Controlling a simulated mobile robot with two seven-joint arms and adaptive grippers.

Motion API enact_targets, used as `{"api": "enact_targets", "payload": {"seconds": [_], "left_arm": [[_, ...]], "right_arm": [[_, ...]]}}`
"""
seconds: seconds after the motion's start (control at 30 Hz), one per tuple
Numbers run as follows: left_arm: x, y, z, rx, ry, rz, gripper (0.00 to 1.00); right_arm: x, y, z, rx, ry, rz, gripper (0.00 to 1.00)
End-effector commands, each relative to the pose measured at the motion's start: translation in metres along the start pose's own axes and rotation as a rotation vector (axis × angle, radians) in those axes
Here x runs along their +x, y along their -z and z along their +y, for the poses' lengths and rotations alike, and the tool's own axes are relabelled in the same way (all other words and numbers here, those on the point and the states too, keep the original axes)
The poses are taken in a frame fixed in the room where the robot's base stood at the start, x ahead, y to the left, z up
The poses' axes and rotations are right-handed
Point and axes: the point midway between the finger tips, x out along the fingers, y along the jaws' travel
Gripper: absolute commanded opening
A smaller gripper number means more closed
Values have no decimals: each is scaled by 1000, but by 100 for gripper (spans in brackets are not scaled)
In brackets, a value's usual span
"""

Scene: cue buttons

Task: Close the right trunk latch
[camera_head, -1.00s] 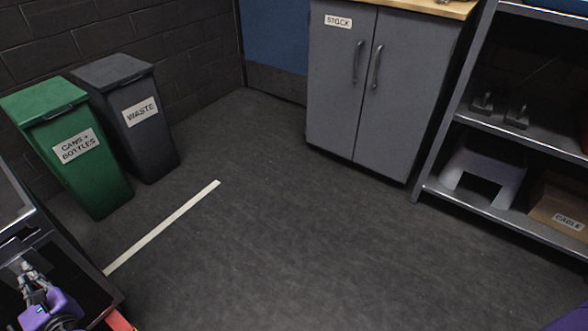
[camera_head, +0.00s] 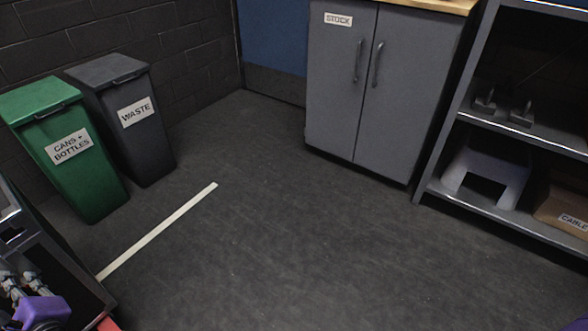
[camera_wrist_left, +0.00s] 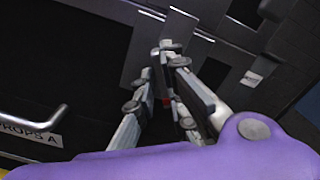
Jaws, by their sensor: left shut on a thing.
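My left gripper (camera_head: 14,278), metal-fingered with a purple body, is at the lower left of the head view, against a dark metal-edged case (camera_head: 62,262). In the left wrist view the fingers of my left gripper (camera_wrist_left: 166,72) close together on a small metal latch part (camera_wrist_left: 170,44) on the dark front. The fingers hide much of that part, and I cannot tell whether it is the right latch. A little red shows between the fingers.
In the wrist view a bar handle (camera_wrist_left: 30,120) and a partly cut-off label are at left. A green bin (camera_head: 75,160), a grey waste bin (camera_head: 128,120), a grey stock cabinet (camera_head: 350,90) and a shelf unit (camera_head: 500,215) stand around clear floor.

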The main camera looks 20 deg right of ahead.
Motion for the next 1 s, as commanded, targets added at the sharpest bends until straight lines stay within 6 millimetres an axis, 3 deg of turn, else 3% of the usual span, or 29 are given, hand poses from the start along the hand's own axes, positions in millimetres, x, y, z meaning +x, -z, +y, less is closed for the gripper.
{"api": "enact_targets", "payload": {"seconds": [0.07, 1.0], "left_arm": [[-2, 7, -5, -78, 10, 10, 0], [-2, 1, -10, -891, 12, 10, 0]], "right_arm": [[7, -2, -1, 0, 1, -2, 25], [50, -26, -1, -14, 7, -35, 25]]}}
